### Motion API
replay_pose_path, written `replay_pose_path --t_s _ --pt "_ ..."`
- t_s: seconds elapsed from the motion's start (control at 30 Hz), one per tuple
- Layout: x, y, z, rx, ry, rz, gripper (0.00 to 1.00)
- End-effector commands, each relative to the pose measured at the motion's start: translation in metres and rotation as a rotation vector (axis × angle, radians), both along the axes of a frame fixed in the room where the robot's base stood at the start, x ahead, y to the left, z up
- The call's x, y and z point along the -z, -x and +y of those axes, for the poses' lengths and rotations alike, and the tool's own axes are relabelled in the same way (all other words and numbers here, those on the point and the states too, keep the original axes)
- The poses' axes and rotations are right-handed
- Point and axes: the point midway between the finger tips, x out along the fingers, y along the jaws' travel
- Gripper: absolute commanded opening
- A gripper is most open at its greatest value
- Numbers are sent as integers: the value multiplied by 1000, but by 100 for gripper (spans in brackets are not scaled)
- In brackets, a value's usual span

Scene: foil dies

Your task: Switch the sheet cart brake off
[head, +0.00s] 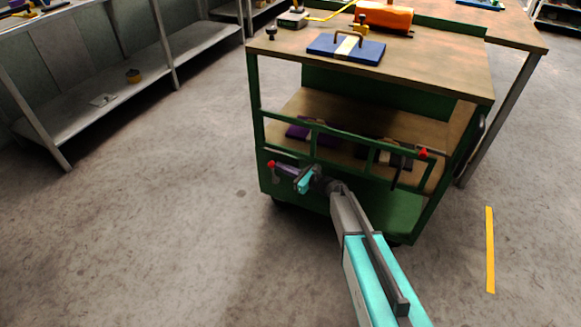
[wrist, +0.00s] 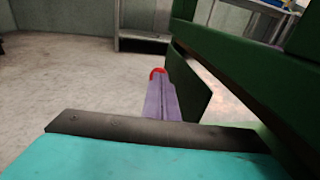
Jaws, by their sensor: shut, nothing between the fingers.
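The sheet cart (head: 257,135) has a green frame, a wooden top and a lower shelf, and stands ahead of me. A red knob (head: 271,163) is at the left end of its near side, low on the frame. A second red knob (head: 423,153) is at the right, on the near-side rail. I cannot tell which one belongs to the brake. My gripper (head: 281,168) has purple fingers, is shut and empty, and points left at the left knob. In the wrist view the red knob (wrist: 157,71) shows just past the fingertips (wrist: 160,84); I cannot tell whether they touch.
On the cart top lie a blue block with a handle (head: 346,48) and an orange roll (head: 384,16). Dark pieces lie on the lower shelf. A grey shelf rack (head: 100,100) stands at the left. The floor left of the cart is clear.

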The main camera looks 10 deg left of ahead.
Motion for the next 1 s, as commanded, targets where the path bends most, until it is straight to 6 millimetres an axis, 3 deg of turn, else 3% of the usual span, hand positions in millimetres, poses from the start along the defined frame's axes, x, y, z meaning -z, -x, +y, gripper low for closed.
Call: replay_pose_path --t_s 0.2,0.4,1.0 --pt "-2 3 20 -16 -1 0 0" --pt "-2 4 26 -21 -2 0 0" --pt "-3 9 20 -22 -1 -1 0"
